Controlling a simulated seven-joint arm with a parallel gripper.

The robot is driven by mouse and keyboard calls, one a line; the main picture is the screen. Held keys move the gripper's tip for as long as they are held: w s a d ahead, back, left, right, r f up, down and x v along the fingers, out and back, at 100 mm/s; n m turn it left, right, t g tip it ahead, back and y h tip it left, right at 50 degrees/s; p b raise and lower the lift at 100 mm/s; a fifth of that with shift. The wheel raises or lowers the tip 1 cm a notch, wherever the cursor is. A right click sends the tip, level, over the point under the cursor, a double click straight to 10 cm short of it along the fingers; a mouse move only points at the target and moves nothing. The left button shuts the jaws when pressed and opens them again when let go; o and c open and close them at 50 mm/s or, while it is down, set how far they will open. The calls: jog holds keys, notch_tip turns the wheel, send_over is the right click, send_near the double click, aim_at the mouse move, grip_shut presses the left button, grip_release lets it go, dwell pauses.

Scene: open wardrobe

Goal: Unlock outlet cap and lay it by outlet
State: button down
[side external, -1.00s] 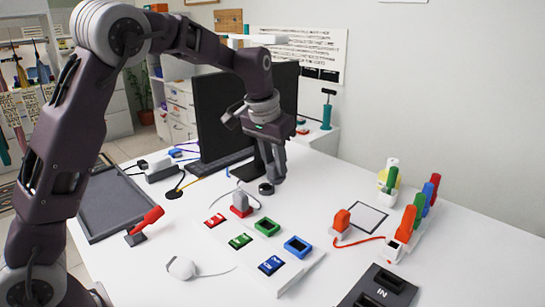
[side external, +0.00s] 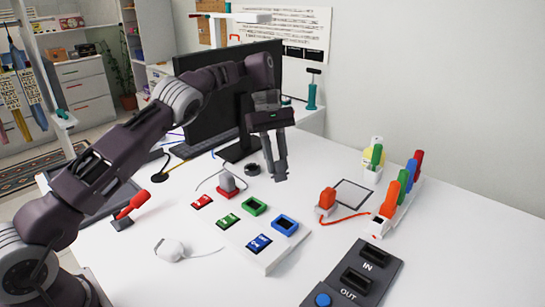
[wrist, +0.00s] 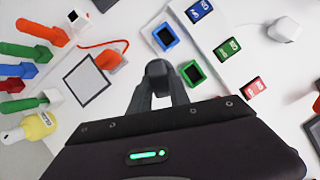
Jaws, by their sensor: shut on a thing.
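My gripper (side external: 278,176) hangs over the white desk, fingers down, to the right of a round black outlet ring (side external: 252,169). The gripper also shows in the wrist view (wrist: 158,88). Its fingers are shut on a small dark rounded piece (wrist: 157,69), which looks like the outlet cap; the fingers hide much of it. The piece appears clear of the desk, but its exact height is hard to tell. The ring lies on the desk behind and left of the fingers, apart from them. Its opening is too small to read in detail.
A grey plug in a red base (side external: 228,187) stands left of my gripper. Green (side external: 254,206) and blue (side external: 285,224) square frames lie in front. An orange plug (side external: 327,199) with a red cord and a framed pad (side external: 353,194) lie right. The monitor (side external: 212,105) stands behind.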

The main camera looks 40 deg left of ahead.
jog(key=n+h, duration=0.1)
jog(key=w+n, duration=0.1)
jog(key=f+n+h, duration=0.1)
jog(key=shift+w+a+t+h, duration=0.2)
jog(key=shift+a+t+h, duration=0.1)
jog(key=shift+t, duration=0.1)
jog(key=shift+w+a+f+n+t+h, duration=0.5)
jog(key=shift+w+a+f+n+t, duration=0.2)
jog(key=shift+f+n+t, duration=0.55)
jog(key=shift+w+a+f+n+t+h, duration=0.55)
jog(key=shift+w+f+n+t, duration=0.35)
jog(key=shift+f+n, duration=0.6)
jog(key=shift+w+a+f+n+t+h, duration=0.45)
jog(key=shift+w+a+f+n+t, duration=0.2)
jog(key=shift+f+n+t, duration=0.7)
jog(key=shift+f, duration=0.15)
jog(key=c, duration=0.8)
grip_release()
jog(key=a+r, duration=0.1)
jog(key=r, duration=0.1)
jog(key=s+a+r, duration=0.1)
jog(key=r, duration=0.1)
jog(key=a+r, duration=0.1)
jog(key=r, duration=0.2)
jog(key=shift+s+r, duration=0.1)
jog(key=shift+s, duration=0.3)
